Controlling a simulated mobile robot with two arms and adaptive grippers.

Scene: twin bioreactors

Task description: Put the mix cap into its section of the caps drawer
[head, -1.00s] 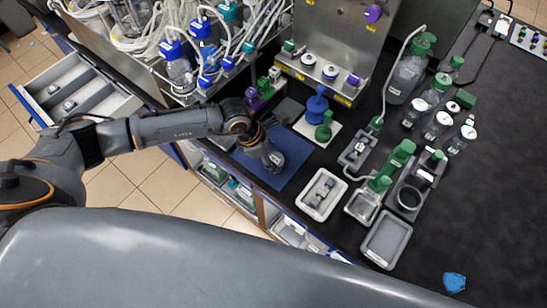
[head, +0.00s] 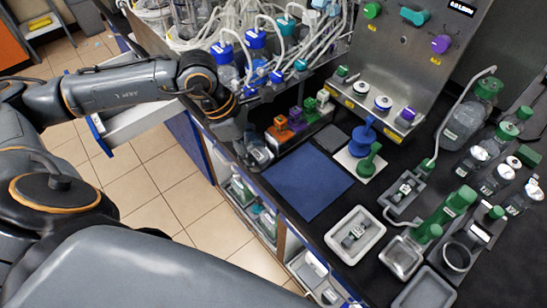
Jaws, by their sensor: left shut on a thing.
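My left gripper (head: 258,155) points down at the left edge of the bench, just left of the blue mat. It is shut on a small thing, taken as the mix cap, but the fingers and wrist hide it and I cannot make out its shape. The open caps drawer (head: 142,124) juts out from the bench at the left. My left arm covers most of it, so its sections and their contents are hidden; only its pale front part and blue-edged front show. My right gripper is not in view.
The blue mat (head: 306,181) is bare. Small coloured blocks (head: 296,120) stand just behind the gripper. Tubing and blue-capped bottles (head: 256,42) crowd the back. A white tray (head: 354,234) and several bottles stand at the right. Tiled floor (head: 150,190) is free below the drawer.

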